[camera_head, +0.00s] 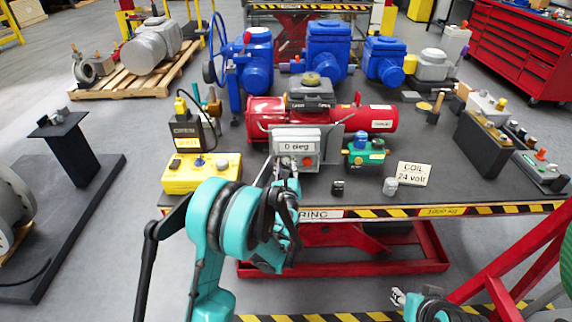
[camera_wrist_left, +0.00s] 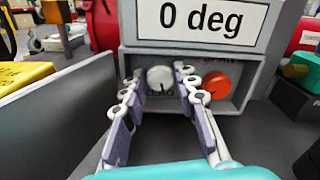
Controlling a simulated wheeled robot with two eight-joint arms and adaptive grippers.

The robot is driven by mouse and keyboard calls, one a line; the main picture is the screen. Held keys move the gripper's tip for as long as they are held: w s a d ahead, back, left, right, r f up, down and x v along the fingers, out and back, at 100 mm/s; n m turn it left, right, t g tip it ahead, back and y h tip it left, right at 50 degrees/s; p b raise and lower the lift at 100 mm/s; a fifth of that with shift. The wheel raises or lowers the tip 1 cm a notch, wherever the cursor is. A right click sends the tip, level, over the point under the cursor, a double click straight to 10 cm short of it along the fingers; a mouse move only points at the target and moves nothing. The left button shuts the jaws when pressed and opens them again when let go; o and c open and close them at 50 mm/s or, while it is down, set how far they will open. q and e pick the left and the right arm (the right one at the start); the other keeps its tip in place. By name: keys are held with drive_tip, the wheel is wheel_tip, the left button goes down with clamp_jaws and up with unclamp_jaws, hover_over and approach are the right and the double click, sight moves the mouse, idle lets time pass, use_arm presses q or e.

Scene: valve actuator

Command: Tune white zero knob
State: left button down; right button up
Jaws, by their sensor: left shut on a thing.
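The white zero knob (camera_wrist_left: 160,79) sits in a recess under the "0 deg" display (camera_wrist_left: 200,18) in the left wrist view. A dark mark shows on its face. My left gripper (camera_head: 282,168) is at the front of the grey display box (camera_head: 297,139) in the head view. Its two fingers stand on either side of the white knob and are shut on it. A red-orange knob (camera_wrist_left: 217,83) sits just right of the fingers; it also shows in the head view (camera_head: 308,161). My right gripper (camera_head: 398,297) shows only in part at the bottom edge, away from the table.
A red actuator (camera_head: 380,118) lies behind the display box. A yellow box (camera_head: 220,175) stands to the left and a green device (camera_head: 366,158) to the right. A "COIL 24 volt" sign (camera_head: 414,174) and small parts are further right. The table's striped front edge (camera_head: 400,212) is below.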

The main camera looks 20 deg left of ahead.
use_arm(q)
drive_tip(key=c, duration=1.4)
unclamp_jaws()
drive_tip(key=shift+c, duration=0.2)
drive_tip(key=v, duration=0.7)
drive_tip(key=shift+s+d, duration=0.1)
drive_tip(key=shift+s, duration=0.15)
